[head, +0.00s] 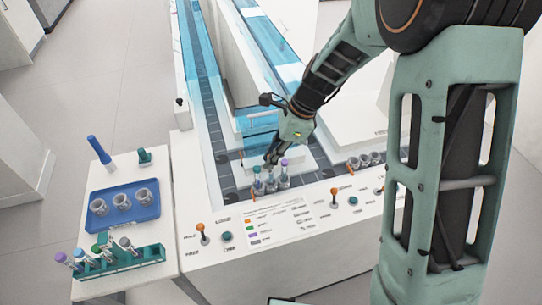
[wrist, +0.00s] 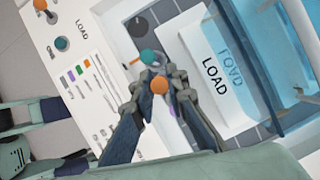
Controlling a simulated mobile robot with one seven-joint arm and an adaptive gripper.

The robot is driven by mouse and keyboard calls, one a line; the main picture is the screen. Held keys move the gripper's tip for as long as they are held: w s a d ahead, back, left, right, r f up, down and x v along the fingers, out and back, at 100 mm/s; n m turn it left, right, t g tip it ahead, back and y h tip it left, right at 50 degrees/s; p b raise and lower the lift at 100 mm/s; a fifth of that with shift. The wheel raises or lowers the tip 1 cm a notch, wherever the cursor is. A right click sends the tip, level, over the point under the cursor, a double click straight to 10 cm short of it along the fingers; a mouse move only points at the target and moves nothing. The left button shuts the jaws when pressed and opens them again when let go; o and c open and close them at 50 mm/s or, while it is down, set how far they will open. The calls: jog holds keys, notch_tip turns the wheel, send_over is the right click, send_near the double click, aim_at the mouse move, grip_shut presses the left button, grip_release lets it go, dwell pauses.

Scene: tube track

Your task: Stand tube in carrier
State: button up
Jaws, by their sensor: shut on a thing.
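My gripper (head: 271,160) points down over the front of the track, by the LOAD area. Its fingers are shut on an orange-capped tube (wrist: 159,85); the orange cap shows between the fingertips in the wrist view. In the head view the fingers hide that cap. A teal-capped tube (head: 257,172) stands just left of the held tube, and a purple-capped tube (head: 285,165) just right. These tubes stand in a row on the dark track (head: 213,135). I cannot tell whether the held tube's foot sits fully in a carrier.
A blue tray (head: 97,222) holds three grey carriers without tubes. A teal rack (head: 150,254) at front left holds several capped tubes. More grey carriers (head: 364,160) stand on the track at right. Blue clear covers (head: 262,135) and upright control levers (head: 203,232) flank the work spot.

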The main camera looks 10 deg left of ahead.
jog(key=shift+f, duration=0.15)
jog(key=shift+f, duration=0.4)
jog(key=shift+f+b, duration=0.45)
jog(key=shift+f, duration=0.05)
dwell(0.4)
jog(key=o, duration=0.9)
jog(key=v, duration=1.2)
jog(key=shift+d, duration=0.1)
